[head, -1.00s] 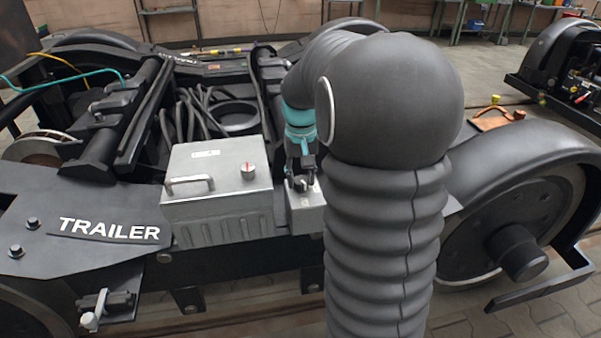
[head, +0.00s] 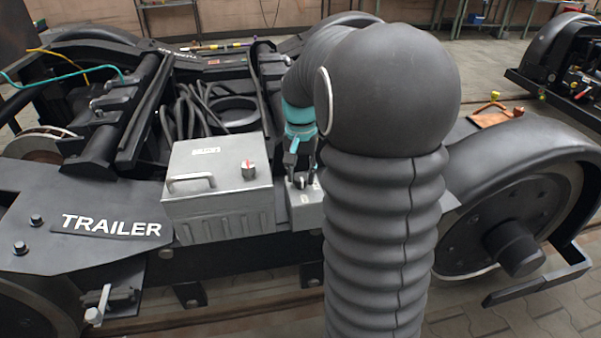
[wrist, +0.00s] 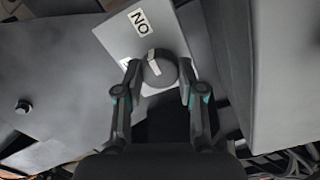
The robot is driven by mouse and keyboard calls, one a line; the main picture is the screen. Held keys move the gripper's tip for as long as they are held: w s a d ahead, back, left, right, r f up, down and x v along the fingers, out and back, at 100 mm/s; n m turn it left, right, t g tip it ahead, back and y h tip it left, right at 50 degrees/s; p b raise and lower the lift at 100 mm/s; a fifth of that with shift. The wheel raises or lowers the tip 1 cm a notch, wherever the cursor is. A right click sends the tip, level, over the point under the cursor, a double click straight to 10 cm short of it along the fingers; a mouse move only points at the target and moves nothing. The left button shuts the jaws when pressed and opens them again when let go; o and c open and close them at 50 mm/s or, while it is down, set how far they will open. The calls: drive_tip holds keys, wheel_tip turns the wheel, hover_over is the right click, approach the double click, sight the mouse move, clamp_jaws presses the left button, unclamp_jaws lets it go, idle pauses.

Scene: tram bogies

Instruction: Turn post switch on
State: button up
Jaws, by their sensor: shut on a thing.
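The post switch is a small grey box (head: 307,210) right of the larger grey box in the head view. In the wrist view, its light plate (wrist: 115,38) carries a round dark knob (wrist: 163,72) with a white pointer line. A second label (wrist: 125,63) is mostly hidden by the left finger. My gripper (wrist: 160,66) is shut on the knob, one finger on each side. In the head view my gripper (head: 302,168) is over the box, partly hidden by my arm.
A larger grey box (head: 215,205) with a handle and a red-and-white knob (head: 248,170) stands close left of the switch. The black bogie frame (head: 60,190) surrounds both. A wheel (head: 510,230) stands at right. Hoses (head: 195,112) lie behind.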

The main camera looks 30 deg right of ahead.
sight(301, 176)
drive_tip(key=o, duration=1.1)
drive_tip(key=shift+o, duration=0.2)
wheel_tip(301, 176, up, 12)
